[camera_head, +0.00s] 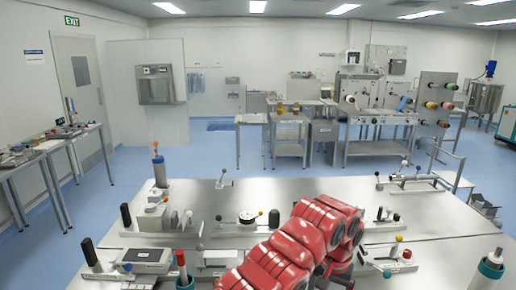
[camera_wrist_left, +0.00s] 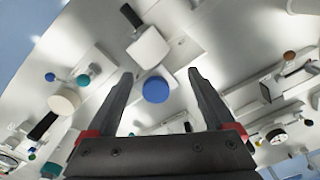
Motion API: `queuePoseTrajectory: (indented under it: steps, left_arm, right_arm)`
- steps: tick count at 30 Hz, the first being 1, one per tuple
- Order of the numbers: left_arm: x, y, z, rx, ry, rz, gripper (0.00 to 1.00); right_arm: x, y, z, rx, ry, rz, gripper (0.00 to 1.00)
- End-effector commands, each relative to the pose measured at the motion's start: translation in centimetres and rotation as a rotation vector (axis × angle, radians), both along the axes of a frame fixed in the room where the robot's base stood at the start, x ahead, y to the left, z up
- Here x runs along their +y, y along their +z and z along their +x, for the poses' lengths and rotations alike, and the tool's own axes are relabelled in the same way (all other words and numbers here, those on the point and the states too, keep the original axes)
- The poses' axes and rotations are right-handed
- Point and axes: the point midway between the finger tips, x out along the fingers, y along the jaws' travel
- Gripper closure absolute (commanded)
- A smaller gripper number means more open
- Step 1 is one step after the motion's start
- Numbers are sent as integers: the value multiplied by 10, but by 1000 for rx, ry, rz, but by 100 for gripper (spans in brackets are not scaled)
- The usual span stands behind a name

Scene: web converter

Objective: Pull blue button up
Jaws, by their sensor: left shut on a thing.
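The blue button (camera_wrist_left: 155,89) is a round blue cap, seen in the left wrist view between the two dark fingers of my left gripper (camera_wrist_left: 160,76). The fingers stand on either side of it, and the gripper is shut on it. Contact at the fingertips is not clearly visible. In the head view a red arm (camera_head: 300,245) of mine reaches over the table, and the gripper and the gripped button cannot be made out there. My right gripper is in neither view.
The metal table (camera_head: 350,195) carries several small fixtures and knobs. In the wrist view a white block (camera_wrist_left: 150,47) lies just beyond the button.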

Motion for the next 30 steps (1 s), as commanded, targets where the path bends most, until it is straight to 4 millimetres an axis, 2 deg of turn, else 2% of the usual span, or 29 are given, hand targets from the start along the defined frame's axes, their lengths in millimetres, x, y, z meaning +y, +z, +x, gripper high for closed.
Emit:
queuePoseTrajectory:
  steps: [1,17,20,21,22,30]
  left_arm:
    - [0,-20,-17,58,-8,21,66]
    - [0,-9,-15,51,-8,17,67]
    - [-1,-6,-13,47,-8,14,85]
    - [-1,-4,-13,44,-8,12,96]
    - [-1,-3,-12,42,-7,11,100]
    - [-1,8,-7,24,-5,2,100]
  right_arm:
    - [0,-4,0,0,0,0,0]
    - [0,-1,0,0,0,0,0]
    - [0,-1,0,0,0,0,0]
    - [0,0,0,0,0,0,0]
    - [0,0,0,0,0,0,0]
    - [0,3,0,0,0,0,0]
